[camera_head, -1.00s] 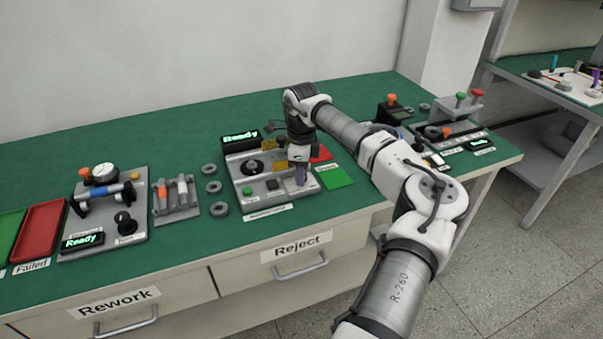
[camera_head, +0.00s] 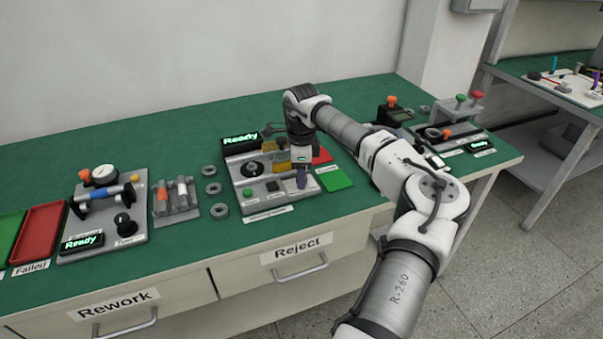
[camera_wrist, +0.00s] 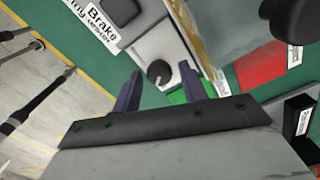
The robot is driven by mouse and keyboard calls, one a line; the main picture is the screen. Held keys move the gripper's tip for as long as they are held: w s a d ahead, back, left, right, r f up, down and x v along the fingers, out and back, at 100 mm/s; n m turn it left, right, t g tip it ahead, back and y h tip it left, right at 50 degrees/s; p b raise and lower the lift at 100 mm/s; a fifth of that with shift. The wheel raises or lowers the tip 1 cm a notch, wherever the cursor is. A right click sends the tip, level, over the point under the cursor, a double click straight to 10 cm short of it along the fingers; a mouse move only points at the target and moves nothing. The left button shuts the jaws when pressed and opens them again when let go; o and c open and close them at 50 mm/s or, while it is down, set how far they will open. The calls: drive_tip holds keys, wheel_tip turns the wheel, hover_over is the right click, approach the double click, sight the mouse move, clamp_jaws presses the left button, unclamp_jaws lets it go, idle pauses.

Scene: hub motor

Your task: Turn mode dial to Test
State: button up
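A small black dial (camera_wrist: 158,73) with a light pointer mark sits on a grey plate of the middle station (camera_head: 238,185). In the wrist view it appears between the two purple fingers of my gripper (camera_wrist: 160,78), which are spread apart. I cannot tell whether the fingers touch it or how far above it they are. In the head view my gripper (camera_head: 302,181) points down over the right front part of this station and hides the dial. The station's display (camera_head: 240,139) reads "Ready". The text around the dial is not readable.
A yellowish panel (camera_wrist: 207,35) stands close beside my fingers. Red (camera_wrist: 262,65) and green (camera_head: 337,179) trays lie right of the station.

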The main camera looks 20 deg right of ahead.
drive_tip(key=shift+o, duration=0.4)
wheel_tip(320, 180, up, 14)
drive_tip(key=b, duration=0.2)
drive_tip(key=shift+f, duration=0.15)
idle(0.3)
